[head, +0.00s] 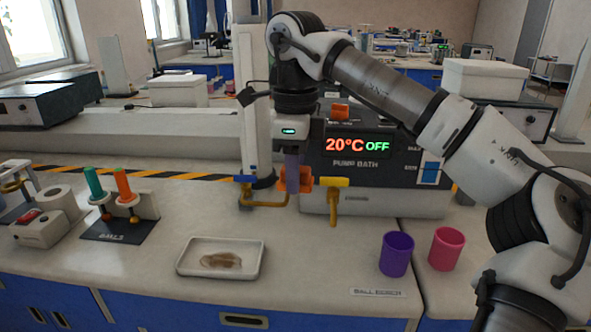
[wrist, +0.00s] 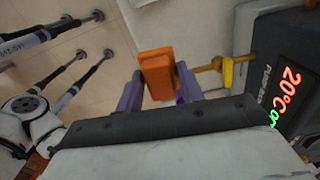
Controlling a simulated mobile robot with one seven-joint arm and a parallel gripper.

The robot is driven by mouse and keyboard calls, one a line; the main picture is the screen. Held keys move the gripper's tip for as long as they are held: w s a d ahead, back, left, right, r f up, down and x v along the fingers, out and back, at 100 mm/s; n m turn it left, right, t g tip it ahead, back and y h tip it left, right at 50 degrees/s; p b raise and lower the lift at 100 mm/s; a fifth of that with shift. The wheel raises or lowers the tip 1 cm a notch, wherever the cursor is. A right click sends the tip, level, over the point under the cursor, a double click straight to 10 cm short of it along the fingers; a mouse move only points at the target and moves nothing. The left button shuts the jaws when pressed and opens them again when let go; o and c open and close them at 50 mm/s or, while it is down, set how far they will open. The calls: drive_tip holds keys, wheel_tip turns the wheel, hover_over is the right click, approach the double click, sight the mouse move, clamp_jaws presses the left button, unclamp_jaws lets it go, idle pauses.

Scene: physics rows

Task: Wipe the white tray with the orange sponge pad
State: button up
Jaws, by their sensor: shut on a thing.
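The white tray (head: 186,264) lies flat on the bench, left of the middle in the head view. A brown smear (head: 221,260) covers part of its floor. My gripper (head: 294,180) is up behind and to the right of the tray, in front of the pump bath. Its purple fingers show in the wrist view (wrist: 158,88), shut on the orange sponge pad (wrist: 156,68). The pad also shows in the head view (head: 305,178), partly hidden by a finger. The pad is held apart from the tray.
The pump bath (head: 385,190) has a yellow-handled tap (head: 334,205), close to my gripper, and a blue-handled tap (head: 246,182). Purple (head: 396,254) and pink (head: 446,249) cups stand right of the tray. A rack (head: 120,230) with green and orange-handled tools stands left.

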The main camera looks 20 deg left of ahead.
drive_tip(key=s+a+f+p, duration=0.2)
drive_tip(key=a+f+p, duration=0.3)
drive_tip(key=a, duration=0.4)
drive_tip(key=s+a+f+n+p, duration=0.1)
drive_tip(key=s+a+f+p, duration=0.2)
drive_tip(key=a+f+p, duration=0.3)
drive_tip(key=a, duration=0.4)
drive_tip(key=shift+s+a, duration=0.15)
drive_tip(key=shift+a, duration=0.1)
